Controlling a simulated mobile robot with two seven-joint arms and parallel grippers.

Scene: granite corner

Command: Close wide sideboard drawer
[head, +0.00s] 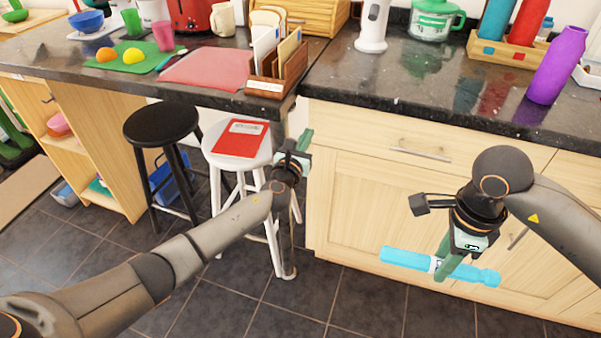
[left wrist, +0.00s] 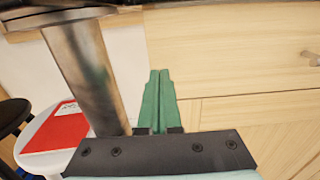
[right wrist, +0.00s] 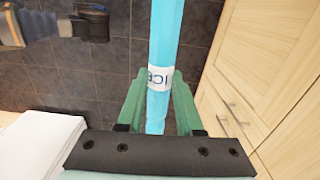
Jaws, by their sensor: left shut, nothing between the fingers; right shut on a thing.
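The wide sideboard drawer (head: 375,138) has a pale wood front with a bar handle (head: 420,153), just under the dark granite counter. Its front looks about flush with the cabinet; I cannot tell whether a small gap is left. It also shows in the left wrist view (left wrist: 235,50). My left gripper (head: 305,140) is shut and empty, its green fingertips (left wrist: 158,75) at the drawer front's left end; contact is unclear. My right gripper (head: 442,262) is shut on a long light-blue bottle (head: 405,259) with a white label, held in front of the lower doors; it shows in the right wrist view (right wrist: 166,40).
A white stool (head: 262,155) with a red book (head: 240,138) and a black stool (head: 160,122) stand left of the sideboard. A metal table leg (left wrist: 88,70) is close beside my left gripper. A purple bottle (head: 556,68) stands on the counter. Floor in front is clear.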

